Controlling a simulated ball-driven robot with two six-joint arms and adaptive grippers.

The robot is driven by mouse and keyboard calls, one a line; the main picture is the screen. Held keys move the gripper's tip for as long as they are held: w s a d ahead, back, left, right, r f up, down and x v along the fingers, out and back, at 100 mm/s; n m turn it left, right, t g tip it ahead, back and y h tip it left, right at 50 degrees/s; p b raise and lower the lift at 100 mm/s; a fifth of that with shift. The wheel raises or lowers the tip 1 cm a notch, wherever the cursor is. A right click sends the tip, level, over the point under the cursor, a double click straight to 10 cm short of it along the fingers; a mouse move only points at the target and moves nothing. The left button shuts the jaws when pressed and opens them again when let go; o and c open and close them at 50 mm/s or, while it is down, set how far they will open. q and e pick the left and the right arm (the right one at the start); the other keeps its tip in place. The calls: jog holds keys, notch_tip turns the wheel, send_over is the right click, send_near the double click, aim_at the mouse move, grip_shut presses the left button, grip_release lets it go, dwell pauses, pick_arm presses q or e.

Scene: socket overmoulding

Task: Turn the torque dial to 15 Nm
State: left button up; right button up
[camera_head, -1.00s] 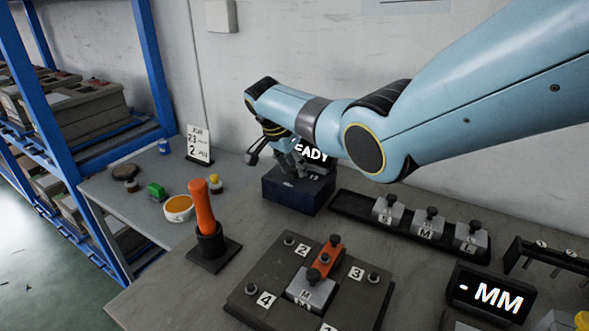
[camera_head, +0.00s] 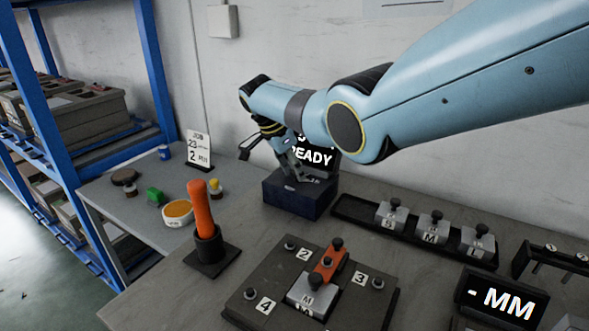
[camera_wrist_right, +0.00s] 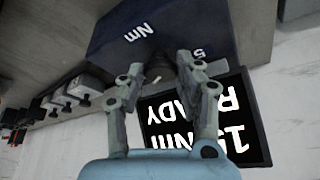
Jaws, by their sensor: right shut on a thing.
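The dark blue torque box (camera_head: 290,195) stands on the bench against the back wall, and its top face fills the upper middle of the right wrist view (camera_wrist_right: 115,45). Markings "Nm" and "5" show on that face. My right gripper (camera_head: 298,176) reaches down to the top of the box; in the wrist view its fingers (camera_wrist_right: 160,68) are shut on the torque dial, which they mostly hide. The display (camera_head: 318,158) behind the box reads READY; upside down in the wrist view (camera_wrist_right: 158,128), it appears to read 15 Nm, READY, partly covered by a finger. My left gripper is out of view.
A black tray (camera_head: 345,213) with blocks S, M and L lies right of the box. A fixture plate (camera_head: 255,285) with an orange clamp (camera_head: 330,262) is in front. An orange-handled tool (camera_head: 203,210) stands in a holder at left. Bare bench lies between.

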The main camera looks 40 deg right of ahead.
jog(key=o, duration=0.9)
jog(key=shift+d, duration=0.1)
jog(key=v, duration=1.2)
